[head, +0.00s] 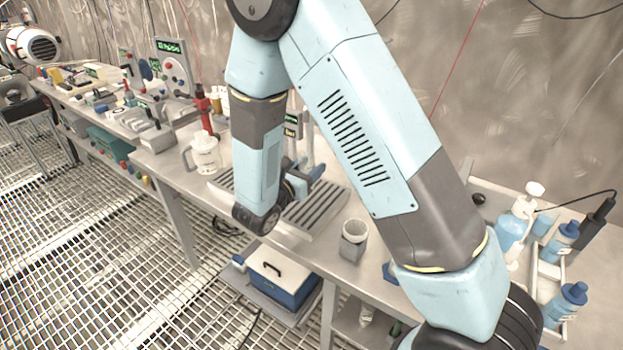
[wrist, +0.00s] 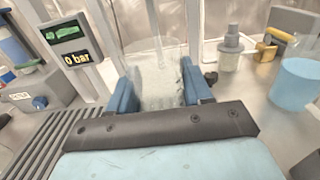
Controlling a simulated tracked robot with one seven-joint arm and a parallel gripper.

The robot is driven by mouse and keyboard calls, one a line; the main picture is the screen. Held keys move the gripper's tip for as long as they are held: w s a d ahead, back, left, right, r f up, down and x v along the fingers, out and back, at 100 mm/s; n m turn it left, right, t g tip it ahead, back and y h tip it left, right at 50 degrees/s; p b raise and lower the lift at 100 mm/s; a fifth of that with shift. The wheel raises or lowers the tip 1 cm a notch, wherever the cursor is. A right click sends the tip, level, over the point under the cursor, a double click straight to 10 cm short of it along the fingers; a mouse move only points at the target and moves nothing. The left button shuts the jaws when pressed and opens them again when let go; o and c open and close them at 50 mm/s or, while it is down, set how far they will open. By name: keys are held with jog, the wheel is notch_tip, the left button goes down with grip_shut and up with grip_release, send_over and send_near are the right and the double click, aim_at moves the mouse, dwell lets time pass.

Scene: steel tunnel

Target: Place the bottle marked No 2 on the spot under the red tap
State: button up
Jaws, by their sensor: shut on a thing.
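In the wrist view my gripper (wrist: 158,80) has its two blue fingers shut on a clear, whitish bottle (wrist: 157,92). The bottle looks upright; no number shows on it, so I cannot tell whether it is No 2. In the head view my gripper (head: 302,180) is low over the slotted grey plate on the bench, and my arm hides most of it and the bottle. The red tap (head: 203,103) stands further left along the bench. A white jug with a handle (head: 205,153) stands just below and in front of it. The spot under the tap is not clearly visible.
The slotted plate (head: 318,212) lies on the bench, with a grey cup (head: 353,240) to its right. In the wrist view a "0 bar" display (wrist: 75,58) stands left, and a light blue cup (wrist: 296,84) right. Blue bottles (head: 560,242) stand in a rack at the far right.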

aim_at(309, 171)
jog(key=shift+w+f, duration=0.75)
jog(key=shift+f, duration=0.15)
jog(key=shift+w+f, duration=0.1)
jog(key=shift+f, duration=1.45)
jog(key=shift+f, duration=0.1)
jog(key=o, duration=1.2)
jog(key=shift+c, duration=0.2)
jog(key=v, duration=1.2)
